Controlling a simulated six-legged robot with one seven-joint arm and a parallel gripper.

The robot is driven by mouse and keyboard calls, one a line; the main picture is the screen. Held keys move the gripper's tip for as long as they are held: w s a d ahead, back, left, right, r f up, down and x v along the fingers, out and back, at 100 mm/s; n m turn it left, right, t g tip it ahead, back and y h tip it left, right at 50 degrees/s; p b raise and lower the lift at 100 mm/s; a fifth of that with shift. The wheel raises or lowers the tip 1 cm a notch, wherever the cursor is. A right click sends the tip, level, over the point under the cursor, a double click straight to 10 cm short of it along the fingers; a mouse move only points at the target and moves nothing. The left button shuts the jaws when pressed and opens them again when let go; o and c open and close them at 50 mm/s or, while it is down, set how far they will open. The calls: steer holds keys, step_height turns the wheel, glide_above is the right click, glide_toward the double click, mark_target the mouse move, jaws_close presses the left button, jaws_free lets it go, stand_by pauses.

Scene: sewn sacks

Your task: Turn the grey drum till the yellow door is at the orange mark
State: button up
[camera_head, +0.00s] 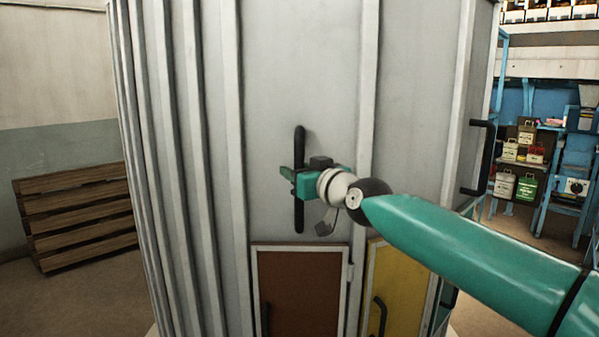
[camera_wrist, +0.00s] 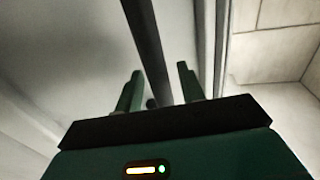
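The grey drum (camera_head: 270,80) fills the middle of the body camera view, with ribs down its left side. A black vertical handle (camera_head: 299,218) is on its face; it also shows in the wrist view (camera_wrist: 146,35). My gripper (camera_head: 292,180) is at the middle of this handle. In the wrist view my gripper (camera_wrist: 158,88) has its two fingers apart, with the handle between them and gaps at the sides. Contact cannot be told. The yellow door (camera_head: 400,285) is low on the drum, right of a brown door (camera_head: 300,290). I see no orange mark.
A second black handle (camera_head: 479,158) is on the drum's right side. A wooden slatted stack (camera_head: 75,215) stands at the left by the wall. Blue shelving (camera_head: 545,195) with boxes and cans is at the right. My arm crosses in front of the lower right.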

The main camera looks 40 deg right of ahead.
jaws_close()
stand_by(1.4)
